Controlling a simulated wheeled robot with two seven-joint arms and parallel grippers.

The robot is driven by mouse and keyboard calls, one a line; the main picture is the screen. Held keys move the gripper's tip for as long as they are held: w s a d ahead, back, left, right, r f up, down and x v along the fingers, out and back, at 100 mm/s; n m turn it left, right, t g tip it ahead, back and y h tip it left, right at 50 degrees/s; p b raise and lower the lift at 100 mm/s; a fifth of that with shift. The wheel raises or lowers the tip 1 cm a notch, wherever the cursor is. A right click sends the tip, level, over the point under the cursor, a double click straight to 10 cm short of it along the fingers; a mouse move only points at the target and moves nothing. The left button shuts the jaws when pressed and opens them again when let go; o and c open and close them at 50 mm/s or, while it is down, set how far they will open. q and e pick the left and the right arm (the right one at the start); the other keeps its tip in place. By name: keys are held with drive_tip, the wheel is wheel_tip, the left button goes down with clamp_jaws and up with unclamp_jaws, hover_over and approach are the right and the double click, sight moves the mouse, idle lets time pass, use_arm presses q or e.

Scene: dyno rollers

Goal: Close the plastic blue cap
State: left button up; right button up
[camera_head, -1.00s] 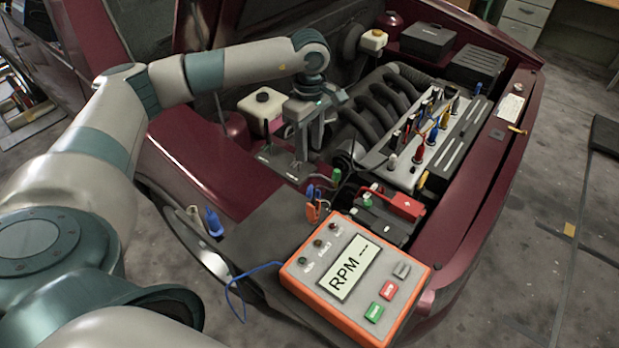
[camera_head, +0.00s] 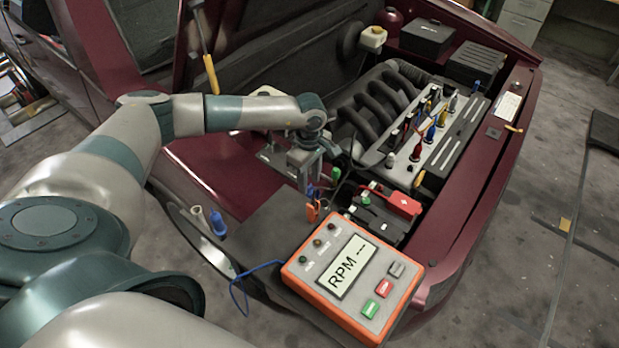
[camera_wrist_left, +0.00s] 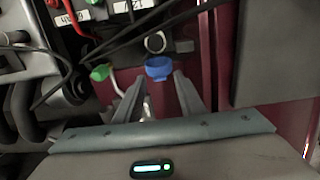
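The blue cap (camera_wrist_left: 158,68) shows in the left wrist view as a small, round, cup-like piece. It lies just beyond the fingertips of my left gripper (camera_wrist_left: 157,86), roughly in line with the gap between them. A round ring-like opening (camera_wrist_left: 155,42) is just above it in that picture; the cap appears beside it, not over it. My left gripper is open, with nothing visible between its fingers. In the head view my left gripper (camera_head: 304,180) points down at the front of the engine bay, and I cannot make out the cap there. My right gripper is not in view.
An orange RPM meter (camera_head: 350,278) sits at the front of the car. A red battery clamp (camera_head: 402,203) and green-handled clip (camera_wrist_left: 99,73) are near the gripper. Black cables cross the wrist view. A dark red body panel (camera_wrist_left: 215,60) is right of the cap.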

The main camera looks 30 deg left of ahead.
use_arm(q)
clamp_jaws()
